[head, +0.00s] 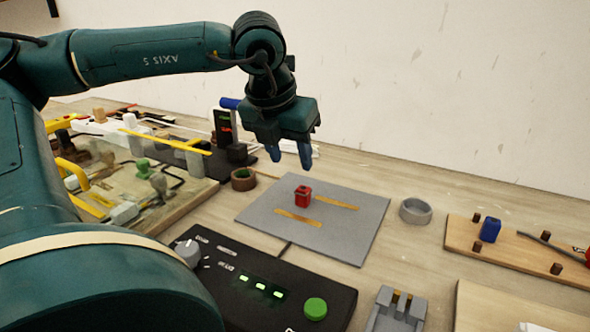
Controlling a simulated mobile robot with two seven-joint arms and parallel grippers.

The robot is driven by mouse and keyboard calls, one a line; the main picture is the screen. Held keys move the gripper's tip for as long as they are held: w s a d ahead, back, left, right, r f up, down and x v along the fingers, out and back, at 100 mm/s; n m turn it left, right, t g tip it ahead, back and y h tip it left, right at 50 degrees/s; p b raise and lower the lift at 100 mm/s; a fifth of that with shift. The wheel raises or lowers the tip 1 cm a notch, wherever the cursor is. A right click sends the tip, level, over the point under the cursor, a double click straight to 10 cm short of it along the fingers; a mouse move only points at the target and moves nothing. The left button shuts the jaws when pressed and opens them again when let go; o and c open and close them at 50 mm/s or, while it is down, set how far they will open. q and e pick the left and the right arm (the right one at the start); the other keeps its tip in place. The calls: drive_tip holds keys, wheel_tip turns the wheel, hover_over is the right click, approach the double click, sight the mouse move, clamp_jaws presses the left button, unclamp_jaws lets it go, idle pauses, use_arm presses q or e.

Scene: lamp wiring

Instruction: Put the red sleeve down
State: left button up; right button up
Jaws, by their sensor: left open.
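The red sleeve (303,196) stands on a grey mat (352,236), close to two flat brass-coloured strips that lie on it. My left gripper (306,158) hangs above the mat's far part with its fingers pointing down. It is open and apart from the sleeve, with nothing seen between its fingers. My right gripper does not show.
A black box (262,290) with a green button and lit green marks lies in front of the mat. A grey ring (416,211) is right of the mat. A wooden board (520,252) with a blue block (490,229) lies further right. Yellow-handled equipment crowds the left.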

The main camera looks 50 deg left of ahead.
use_arm(q)
drive_tip(key=shift+v, duration=1.2)
